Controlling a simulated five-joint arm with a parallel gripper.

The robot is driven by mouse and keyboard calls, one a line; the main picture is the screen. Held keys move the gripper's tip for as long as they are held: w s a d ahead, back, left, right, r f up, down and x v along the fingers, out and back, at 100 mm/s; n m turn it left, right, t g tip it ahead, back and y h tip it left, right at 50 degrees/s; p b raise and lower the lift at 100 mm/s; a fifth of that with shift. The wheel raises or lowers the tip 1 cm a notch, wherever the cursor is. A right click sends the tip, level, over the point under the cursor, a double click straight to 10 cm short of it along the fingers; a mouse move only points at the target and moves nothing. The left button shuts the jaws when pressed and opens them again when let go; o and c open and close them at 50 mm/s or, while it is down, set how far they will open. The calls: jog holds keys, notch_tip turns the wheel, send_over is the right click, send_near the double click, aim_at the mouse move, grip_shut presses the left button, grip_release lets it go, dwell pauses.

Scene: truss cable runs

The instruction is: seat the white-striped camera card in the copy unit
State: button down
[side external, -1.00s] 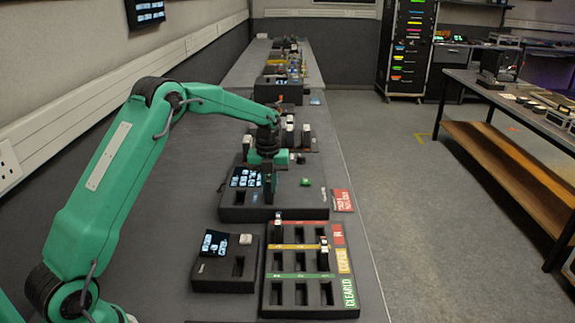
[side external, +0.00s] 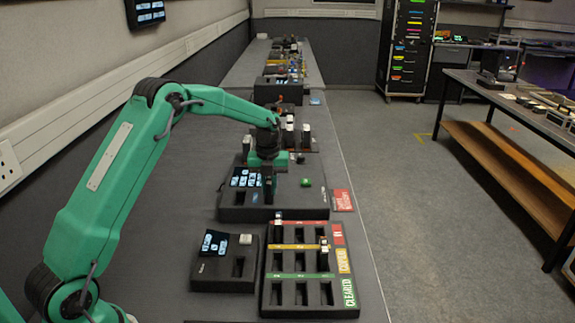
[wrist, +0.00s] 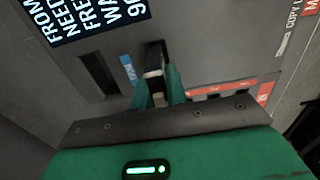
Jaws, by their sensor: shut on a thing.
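My gripper (wrist: 157,88) is shut on a dark card with a white band (wrist: 153,74), seen between the green fingers in the wrist view. The card stands at the top face of the copy unit (wrist: 205,50); the fingers hide its lower end, so I cannot tell how deep it sits in a slot. An empty dark slot (wrist: 98,74) and a blue label (wrist: 128,68) lie just left of it. In the side external view my gripper (side external: 268,199) is over the copy unit (side external: 235,213), near its lit screen (side external: 245,178).
A rack with red, yellow and green rows (side external: 310,310) stands in front, holding a few cards. A smaller unit with a screen (side external: 222,280) is to its left. A green button (side external: 305,182) and more card holders lie at and beyond the copy unit.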

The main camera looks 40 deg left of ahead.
jog(key=shift+f, duration=0.3)
dwell(0.4)
jog(key=c, duration=1)
grip_release()
jog(key=shift+r, duration=0.1)
jog(key=shift+r, duration=3.65)
